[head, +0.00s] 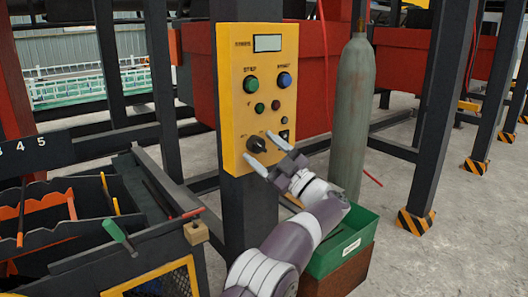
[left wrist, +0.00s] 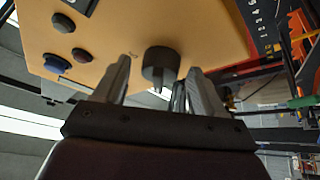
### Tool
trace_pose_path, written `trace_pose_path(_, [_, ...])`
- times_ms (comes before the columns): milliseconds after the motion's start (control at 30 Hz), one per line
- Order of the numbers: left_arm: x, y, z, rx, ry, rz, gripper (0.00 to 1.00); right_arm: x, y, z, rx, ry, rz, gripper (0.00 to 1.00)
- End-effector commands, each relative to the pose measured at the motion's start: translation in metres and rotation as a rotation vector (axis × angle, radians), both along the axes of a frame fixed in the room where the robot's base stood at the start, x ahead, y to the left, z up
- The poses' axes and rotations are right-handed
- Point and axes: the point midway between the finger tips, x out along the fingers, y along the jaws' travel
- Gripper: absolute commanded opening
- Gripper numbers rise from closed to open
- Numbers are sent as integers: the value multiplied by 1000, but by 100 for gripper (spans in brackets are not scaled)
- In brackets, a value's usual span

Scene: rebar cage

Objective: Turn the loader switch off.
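A yellow control panel (head: 240,100) is fixed to a dark post. The black rotary switch (head: 257,144) sits low on it, and it also shows in the left wrist view (left wrist: 160,64). My left gripper (head: 262,150) is open in front of the switch. In the left wrist view the knob appears between the two spread fingertips (left wrist: 159,68), slightly nearer the left finger. I see no finger pressing on it, and I cannot tell the exact gap in depth. The switch's labels are too small to read. My right gripper is not in view.
Above the switch are a green button (head: 251,84), a blue button (head: 284,80) and smaller lamps. A grey gas cylinder (head: 352,110) stands to the right of the post, with a green bin (head: 345,240) below. A tool rack (head: 75,225) is at lower left.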

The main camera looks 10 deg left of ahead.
Motion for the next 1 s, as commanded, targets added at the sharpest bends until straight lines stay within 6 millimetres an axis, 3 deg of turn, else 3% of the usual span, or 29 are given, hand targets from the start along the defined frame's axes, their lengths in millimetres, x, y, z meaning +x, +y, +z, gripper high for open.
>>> trace_pose_path(267, [-1, -4, -2, 1, 2, 0, 70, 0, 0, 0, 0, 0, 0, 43])
trace_pose_path(700, [-40, -90, -45, 1, 2, -2, 70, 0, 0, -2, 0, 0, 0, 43])
trace_pose_path(1000, [-47, -106, -53, 0, 0, 0, 70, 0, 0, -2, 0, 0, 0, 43])
